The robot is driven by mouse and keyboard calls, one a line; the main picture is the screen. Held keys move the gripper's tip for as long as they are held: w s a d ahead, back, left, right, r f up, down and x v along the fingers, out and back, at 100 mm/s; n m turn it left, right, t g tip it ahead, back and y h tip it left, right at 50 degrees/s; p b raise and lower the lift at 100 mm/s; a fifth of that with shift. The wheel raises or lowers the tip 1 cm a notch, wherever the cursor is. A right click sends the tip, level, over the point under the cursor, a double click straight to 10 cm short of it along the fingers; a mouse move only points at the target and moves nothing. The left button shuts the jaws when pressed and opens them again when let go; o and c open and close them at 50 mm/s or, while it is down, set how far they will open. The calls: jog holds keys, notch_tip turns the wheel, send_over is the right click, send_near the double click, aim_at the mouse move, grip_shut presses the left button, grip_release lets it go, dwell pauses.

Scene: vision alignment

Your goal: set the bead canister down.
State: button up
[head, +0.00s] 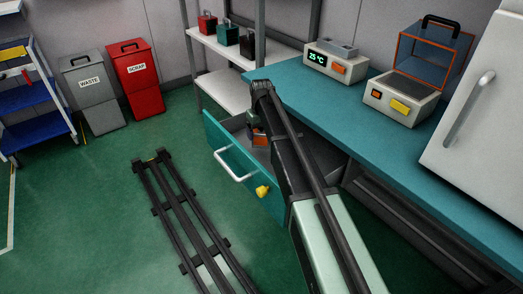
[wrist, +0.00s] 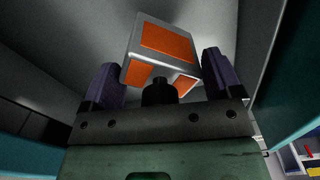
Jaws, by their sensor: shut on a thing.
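The bead canister, which I take to be the pale metal box with orange panels (wrist: 165,45), sits between the two dark fingers of my gripper (wrist: 160,68) in the wrist view. It is tilted in that picture. My gripper is shut on it. In the head view the canister's orange side (head: 260,139) shows inside the open drawer (head: 243,174), beneath the end of my arm. My arm hides part of it there. I cannot tell whether its base touches the drawer floor.
The drawer has a teal front, a white handle (head: 234,166) and a yellow knob (head: 262,191). Above it is the blue bench top (head: 345,100) with a temperature unit (head: 336,62) and a lidded box (head: 402,97). Grey drawer walls lie close around my gripper.

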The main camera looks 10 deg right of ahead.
aim_at(262, 140)
notch_tip(262, 140, down, 5)
jog(key=b, duration=0.4)
jog(key=shift+r, duration=0.5)
jog(key=shift+f, duration=0.15)
jog(key=o, duration=0.9)
jog(key=shift+o, duration=0.2)
notch_tip(262, 140, up, 13)
jog(key=p, duration=1.2)
jog(key=shift+f, duration=0.15)
jog(key=s+m, duration=0.1)
jog(key=s, duration=0.9)
jog(key=s+m, duration=0.1)
jog(key=s, duration=2.1)
jog(key=shift+s+d+f+m, duration=0.15)
jog(key=shift+d+m, duration=0.1)
jog(key=shift+m, duration=0.15)
jog(key=shift+w, duration=0.25)
